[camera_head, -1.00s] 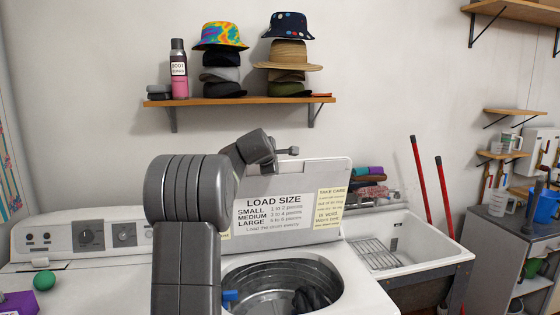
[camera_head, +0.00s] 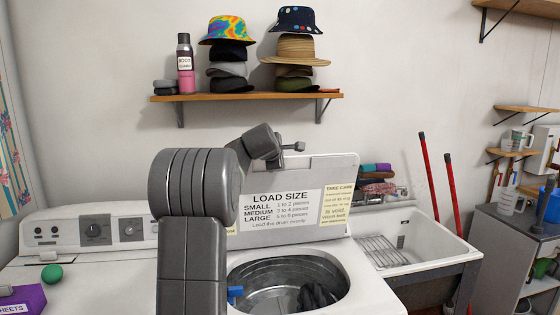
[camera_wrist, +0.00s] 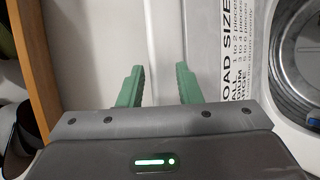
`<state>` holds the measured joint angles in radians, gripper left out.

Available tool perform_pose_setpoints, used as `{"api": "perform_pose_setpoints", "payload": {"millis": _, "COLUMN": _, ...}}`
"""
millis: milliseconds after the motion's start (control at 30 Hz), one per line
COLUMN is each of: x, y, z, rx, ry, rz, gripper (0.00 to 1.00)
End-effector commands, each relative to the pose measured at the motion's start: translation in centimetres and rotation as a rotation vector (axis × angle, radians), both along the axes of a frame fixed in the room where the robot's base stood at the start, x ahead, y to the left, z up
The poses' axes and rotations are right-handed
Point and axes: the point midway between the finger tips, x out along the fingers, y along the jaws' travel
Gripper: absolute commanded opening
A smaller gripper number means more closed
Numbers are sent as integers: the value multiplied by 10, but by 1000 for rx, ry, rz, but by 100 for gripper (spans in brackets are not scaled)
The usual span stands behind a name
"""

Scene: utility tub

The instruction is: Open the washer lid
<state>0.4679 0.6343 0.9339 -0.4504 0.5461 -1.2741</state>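The washer lid (camera_head: 340,172) stands upright at the back of the washer (camera_head: 372,300), and the round drum opening (camera_head: 262,272) below it is uncovered. The lid carries a LOAD SIZE label, part of which also shows in the wrist view (camera_wrist: 229,60). My arm rises in front of the washer and bends over near the lid's top edge. In the wrist view the two green fingers of my gripper (camera_wrist: 160,84) are apart, with nothing seen clamped between them. A pale lid edge shows beyond them. I cannot tell whether they touch it.
Dark cloth (camera_head: 316,296) and a blue item (camera_head: 235,292) lie in the drum. A utility sink (camera_head: 412,240) stands to the right. A wall shelf (camera_head: 250,97) with hats is above. A green ball (camera_head: 52,273) and purple box (camera_head: 24,300) sit at left.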

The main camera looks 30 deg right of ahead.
Motion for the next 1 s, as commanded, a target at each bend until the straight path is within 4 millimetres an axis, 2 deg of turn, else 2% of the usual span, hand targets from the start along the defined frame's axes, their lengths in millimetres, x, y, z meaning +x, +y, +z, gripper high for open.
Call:
{"api": "perform_pose_setpoints", "payload": {"millis": 600, "x": -72, "y": 65, "z": 49, "rx": 0, "ry": -1, "rz": 2, "gripper": 31}}
{"api": "perform_pose_setpoints", "payload": {"millis": 800, "x": -84, "y": 76, "z": 58, "rx": 2, "ry": 1, "rz": 2, "gripper": 31}}
{"api": "perform_pose_setpoints", "payload": {"millis": 1000, "x": -86, "y": 78, "z": 60, "rx": 2, "ry": 1, "rz": 1, "gripper": 31}}
